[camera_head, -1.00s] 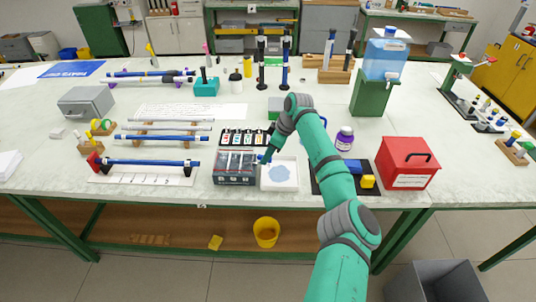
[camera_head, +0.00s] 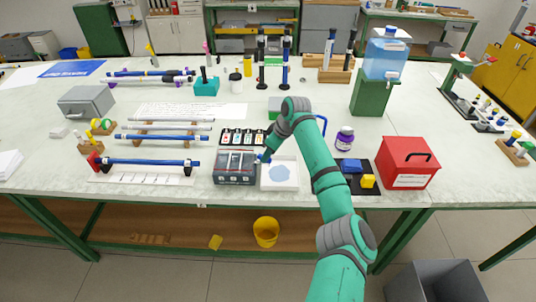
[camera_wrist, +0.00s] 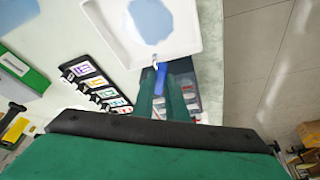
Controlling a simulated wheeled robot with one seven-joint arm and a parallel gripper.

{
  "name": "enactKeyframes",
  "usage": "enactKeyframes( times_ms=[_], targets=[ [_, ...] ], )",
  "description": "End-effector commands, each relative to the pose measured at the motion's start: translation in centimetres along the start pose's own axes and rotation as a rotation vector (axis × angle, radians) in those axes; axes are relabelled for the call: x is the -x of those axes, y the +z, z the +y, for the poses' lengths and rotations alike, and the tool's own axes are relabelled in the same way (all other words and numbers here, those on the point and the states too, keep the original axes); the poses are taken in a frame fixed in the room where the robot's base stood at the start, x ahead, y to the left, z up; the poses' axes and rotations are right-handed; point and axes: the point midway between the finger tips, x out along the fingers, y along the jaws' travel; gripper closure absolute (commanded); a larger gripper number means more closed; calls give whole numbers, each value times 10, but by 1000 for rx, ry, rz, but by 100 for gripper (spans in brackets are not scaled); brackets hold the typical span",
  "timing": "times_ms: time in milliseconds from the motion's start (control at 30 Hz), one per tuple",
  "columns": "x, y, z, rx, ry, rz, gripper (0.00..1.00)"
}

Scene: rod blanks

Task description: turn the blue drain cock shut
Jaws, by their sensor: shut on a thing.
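The blue drain cock (camera_wrist: 161,75) shows in the wrist view as a small blue lever beside a short metallic spout at the white tray's near edge. My gripper (camera_wrist: 160,88) is shut on it, with a green finger on either side. In the head view my gripper (camera_head: 264,157) is at the right end of the grey clear-topped bath (camera_head: 235,180), where the cock sits mostly hidden. The white tray (camera_head: 280,187) stands right of the bath and has a pale blue patch on its floor. I cannot tell the lever's exact angle.
A purple-lidded bottle (camera_head: 345,139), a dark mat (camera_head: 325,180) with blue and yellow blocks, and a red box (camera_head: 409,163) stand to the right. A rod stand (camera_head: 150,162) is to the left.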

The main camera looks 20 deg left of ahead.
Motion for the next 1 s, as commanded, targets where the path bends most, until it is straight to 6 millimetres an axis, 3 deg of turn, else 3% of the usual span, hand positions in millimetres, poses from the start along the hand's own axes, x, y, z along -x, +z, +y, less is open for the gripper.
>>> enactKeyframes(
  times_ms=[1000],
  targets=[
    [-4, -10, -21, -839, 347, 0, 100]
  ],
)
